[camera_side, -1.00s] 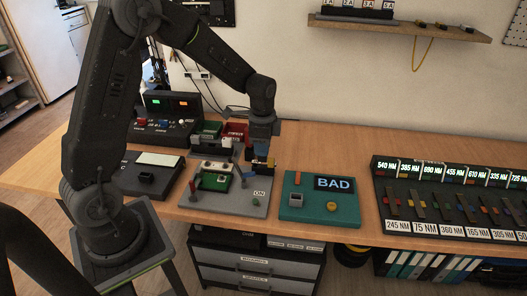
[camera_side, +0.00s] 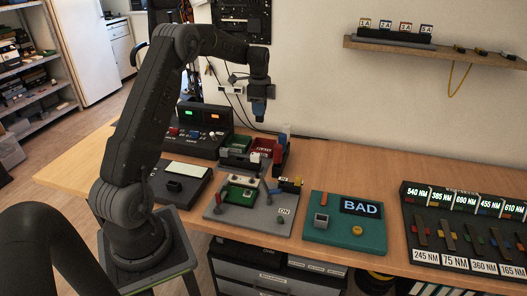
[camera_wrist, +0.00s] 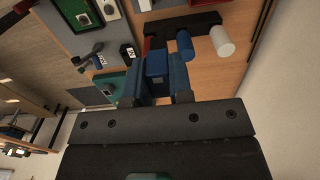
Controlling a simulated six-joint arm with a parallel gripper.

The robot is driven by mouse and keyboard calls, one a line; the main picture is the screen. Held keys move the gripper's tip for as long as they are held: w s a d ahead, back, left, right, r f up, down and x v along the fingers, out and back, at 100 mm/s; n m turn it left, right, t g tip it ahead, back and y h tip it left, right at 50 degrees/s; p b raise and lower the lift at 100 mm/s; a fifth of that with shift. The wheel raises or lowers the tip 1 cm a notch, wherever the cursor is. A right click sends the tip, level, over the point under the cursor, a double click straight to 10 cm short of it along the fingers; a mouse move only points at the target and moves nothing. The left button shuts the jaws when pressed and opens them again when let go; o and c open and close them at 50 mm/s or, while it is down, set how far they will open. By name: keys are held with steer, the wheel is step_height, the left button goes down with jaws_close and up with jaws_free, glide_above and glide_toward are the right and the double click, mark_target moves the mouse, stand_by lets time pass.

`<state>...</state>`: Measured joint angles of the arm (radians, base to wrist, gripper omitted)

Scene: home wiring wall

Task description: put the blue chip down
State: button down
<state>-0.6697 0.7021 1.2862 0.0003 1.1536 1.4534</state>
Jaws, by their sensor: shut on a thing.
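My gripper (camera_side: 259,114) is raised above the back of the grey fixture and points down. In the wrist view its two blue fingers (camera_wrist: 156,88) are shut on a blue block, which I take as the blue chip (camera_wrist: 156,64). The chip is held clear of the bench; in the side view it cannot be told apart from the blue fingertips. The grey fixture (camera_side: 225,213) has a green board (camera_side: 240,194), a red-tipped lever and an ON label.
A teal tester (camera_side: 330,236) reading BAD stands right of the fixture. A black rack (camera_side: 450,235) with NM labels is farther right. A console (camera_side: 190,137) with green and orange displays is at the back left. Bare bench (camera_side: 360,165) lies behind the tester.

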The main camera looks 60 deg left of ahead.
steer(key=s+a+f, duration=0.1)
steer(key=s+a, duration=0.4)
steer(key=a, duration=0.8)
glide_toward(263, 139)
steer(key=s+d+f, duration=0.3)
steer(key=d, duration=0.1)
steer(key=shift+w+f, duration=0.1)
steer(key=shift+w, duration=0.4)
steer(key=shift+f, duration=1.95)
steer(key=shift+f, duration=0.1)
steer(key=c, duration=1)
jaws_free()
